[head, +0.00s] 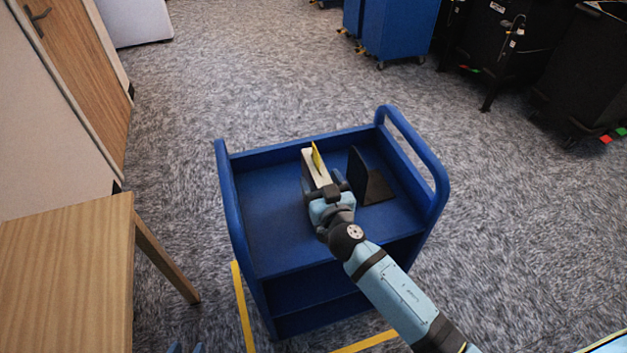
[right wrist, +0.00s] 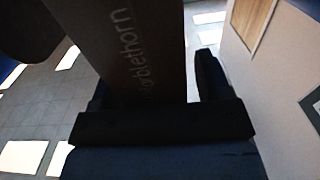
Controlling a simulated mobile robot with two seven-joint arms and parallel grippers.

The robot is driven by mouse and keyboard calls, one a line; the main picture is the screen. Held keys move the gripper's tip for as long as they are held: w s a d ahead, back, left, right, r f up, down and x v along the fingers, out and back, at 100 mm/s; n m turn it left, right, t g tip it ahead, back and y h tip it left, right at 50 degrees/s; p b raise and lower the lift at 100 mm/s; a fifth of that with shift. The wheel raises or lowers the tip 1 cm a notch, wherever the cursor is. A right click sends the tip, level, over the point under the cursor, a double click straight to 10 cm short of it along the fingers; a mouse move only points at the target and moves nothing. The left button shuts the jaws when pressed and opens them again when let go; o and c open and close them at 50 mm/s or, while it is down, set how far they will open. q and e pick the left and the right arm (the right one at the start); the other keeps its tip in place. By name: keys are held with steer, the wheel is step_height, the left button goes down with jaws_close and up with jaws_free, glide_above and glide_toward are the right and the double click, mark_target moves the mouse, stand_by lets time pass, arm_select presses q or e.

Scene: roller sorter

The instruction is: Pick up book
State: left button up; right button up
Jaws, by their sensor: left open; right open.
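A book (head: 315,168) with pale and yellow parts stands upright on the top shelf of the blue cart (head: 270,215). My right gripper (head: 326,186) is at the near end of the book, with its fingers open on either side. In the right wrist view the book's dark spine (right wrist: 130,45), with lettering ending in "blethorn", rises between the fingers. Contact cannot be told.
A black bookend (head: 373,185) stands just right of the book on the shelf. The cart has raised side handles (head: 415,150). A wooden table (head: 70,270) is at left. Blue bins (head: 400,30) and black carts (head: 585,75) stand at the back. The shelf's left part is clear.

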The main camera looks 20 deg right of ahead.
steer(key=shift+w, duration=0.25)
steer(key=shift+s+r, duration=0.15)
steer(key=shift+s, duration=0.05)
steer(key=shift+s+a, duration=0.1)
steer(key=c, duration=0.3)
jaws_close()
